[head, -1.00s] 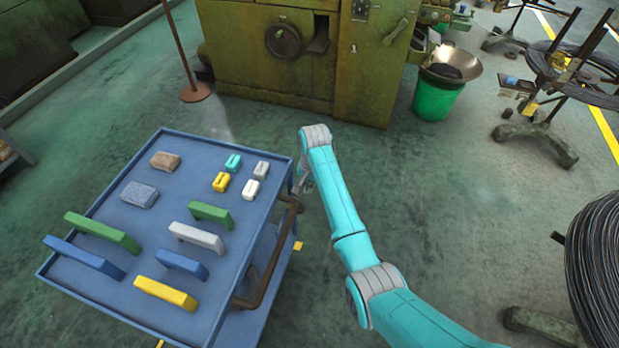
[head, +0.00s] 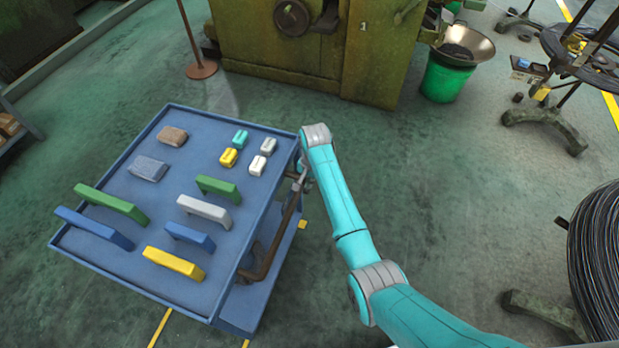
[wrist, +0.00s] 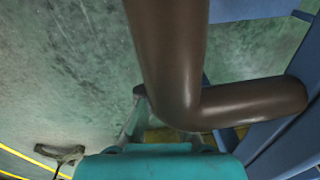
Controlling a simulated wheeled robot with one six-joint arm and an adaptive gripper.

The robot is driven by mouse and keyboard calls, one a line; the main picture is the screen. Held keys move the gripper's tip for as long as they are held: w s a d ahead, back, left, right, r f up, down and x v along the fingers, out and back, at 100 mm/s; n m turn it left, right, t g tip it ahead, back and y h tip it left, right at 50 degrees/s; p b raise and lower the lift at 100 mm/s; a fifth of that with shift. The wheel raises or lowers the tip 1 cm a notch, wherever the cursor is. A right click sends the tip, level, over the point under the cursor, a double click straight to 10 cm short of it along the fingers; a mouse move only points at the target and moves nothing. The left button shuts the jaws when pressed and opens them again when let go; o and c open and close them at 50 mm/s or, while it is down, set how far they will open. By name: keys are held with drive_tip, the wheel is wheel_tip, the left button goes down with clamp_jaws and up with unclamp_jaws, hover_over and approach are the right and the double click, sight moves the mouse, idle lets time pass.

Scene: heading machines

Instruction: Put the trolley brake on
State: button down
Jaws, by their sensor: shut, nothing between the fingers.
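The blue trolley (head: 180,258) stands left of my arm, with a brown tubular handle (head: 268,258) on its right side. The handle is large in the wrist view (wrist: 170,60), bending to the right. A small yellow piece (head: 303,224) shows low beside the trolley; I cannot tell whether it is the brake. Some yellow also shows below the handle's bend in the wrist view. My gripper (head: 301,182) is shut and empty beside the trolley's right edge, close to the handle. Its fingers are partly hidden behind the handle in the wrist view; I cannot tell whether they touch.
The trolley top carries green, blue, grey and yellow bars and several small blocks. A green machine (head: 310,50) stands behind, with a green bucket (head: 443,82) at its right. A wire coil (head: 600,265) is at far right. Floor between is clear.

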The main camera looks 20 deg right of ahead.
drive_tip(key=shift+w+d, duration=0.1)
wheel_tip(320, 180, up, 13)
drive_tip(key=d, duration=0.1)
drive_tip(key=shift+d, duration=0.35)
idle(0.5)
